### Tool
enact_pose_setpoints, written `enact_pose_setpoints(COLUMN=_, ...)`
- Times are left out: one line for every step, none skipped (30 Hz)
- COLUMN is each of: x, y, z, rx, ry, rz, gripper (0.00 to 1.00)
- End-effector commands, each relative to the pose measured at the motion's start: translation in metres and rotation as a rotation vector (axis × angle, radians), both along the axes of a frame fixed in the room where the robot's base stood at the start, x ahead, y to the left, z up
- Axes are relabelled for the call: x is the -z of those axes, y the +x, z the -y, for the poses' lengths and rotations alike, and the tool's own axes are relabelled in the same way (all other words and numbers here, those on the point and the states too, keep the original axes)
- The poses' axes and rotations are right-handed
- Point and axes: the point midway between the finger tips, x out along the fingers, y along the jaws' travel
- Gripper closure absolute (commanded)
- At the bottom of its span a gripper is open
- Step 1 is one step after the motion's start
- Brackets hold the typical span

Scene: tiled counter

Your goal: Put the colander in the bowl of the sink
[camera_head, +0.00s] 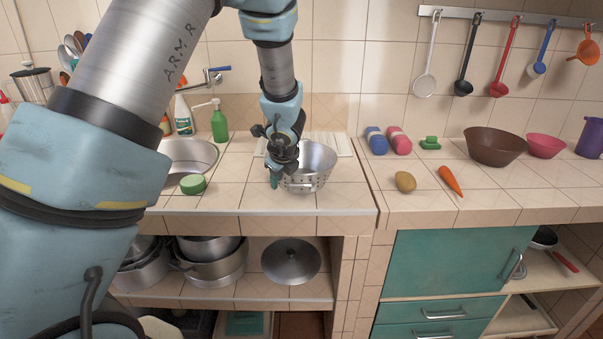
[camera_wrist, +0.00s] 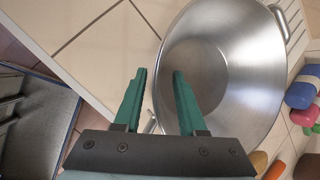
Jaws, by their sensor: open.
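The silver metal colander (camera_head: 318,168) stands upright on the tiled counter, right of the sink, with small holes around its lower wall. In the wrist view the colander (camera_wrist: 236,60) fills the upper right and looks empty inside. My gripper (camera_head: 277,180) is at the colander's left side in the head view. In the wrist view my gripper (camera_wrist: 158,75) is open, with its two green fingers pointing toward the near rim. I cannot tell whether a finger touches the rim. The sink bowl (camera_head: 190,158) is at the left of the counter, partly hidden by my arm.
A green sponge (camera_head: 193,184) lies in front of the sink. A green bottle (camera_head: 219,122) and a spray bottle (camera_head: 183,115) stand behind it. A potato (camera_head: 405,181), a carrot (camera_head: 450,180) and a brown bowl (camera_head: 494,146) are on the right counter.

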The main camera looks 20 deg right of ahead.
Motion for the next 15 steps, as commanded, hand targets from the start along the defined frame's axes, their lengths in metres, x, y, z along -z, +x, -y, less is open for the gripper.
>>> enact_pose_setpoints(x=0.0080, y=0.0032, z=0.0012, rx=0.001, ry=0.000, rz=0.000, gripper=0.60)
enact_pose_setpoints(x=0.0099, y=0.0048, z=0.0016, rx=0.000, ry=0.000, rz=0.000, gripper=0.60)
enact_pose_setpoints(x=0.0118, y=0.0064, z=0.0021, rx=0.000, ry=-0.001, rz=0.000, gripper=0.60)
enact_pose_setpoints(x=0.0128, y=0.0072, z=0.0023, rx=0.000, ry=-0.001, rz=0.000, gripper=0.60)
enact_pose_setpoints(x=0.0135, y=0.0078, z=0.0022, rx=0.000, ry=-0.001, rz=0.000, gripper=0.60)
enact_pose_setpoints(x=0.0139, y=0.0081, z=0.0022, rx=0.000, ry=-0.001, rz=0.000, gripper=0.60)
enact_pose_setpoints(x=0.0139, y=0.0082, z=0.0022, rx=-0.001, ry=-0.002, rz=0.000, gripper=0.60)
enact_pose_setpoints(x=0.0137, y=0.0082, z=0.0022, rx=-0.001, ry=-0.002, rz=0.000, gripper=0.60)
enact_pose_setpoints(x=0.0135, y=0.0081, z=0.0022, rx=-0.001, ry=-0.002, rz=0.000, gripper=0.60)
enact_pose_setpoints(x=0.0134, y=0.0081, z=0.0022, rx=-0.001, ry=-0.002, rz=0.000, gripper=0.60)
enact_pose_setpoints(x=0.0134, y=0.0081, z=0.0022, rx=-0.001, ry=-0.002, rz=0.000, gripper=0.60)
enact_pose_setpoints(x=0.0133, y=0.0080, z=0.0022, rx=-0.001, ry=-0.002, rz=0.000, gripper=0.62)
enact_pose_setpoints(x=0.0133, y=0.0080, z=0.0022, rx=-0.001, ry=-0.002, rz=0.000, gripper=0.65)
enact_pose_setpoints(x=0.0133, y=0.0080, z=0.0022, rx=-0.001, ry=-0.002, rz=0.000, gripper=0.69)
enact_pose_setpoints(x=0.0132, y=0.0080, z=0.0022, rx=-0.001, ry=-0.002, rz=0.000, gripper=0.73)
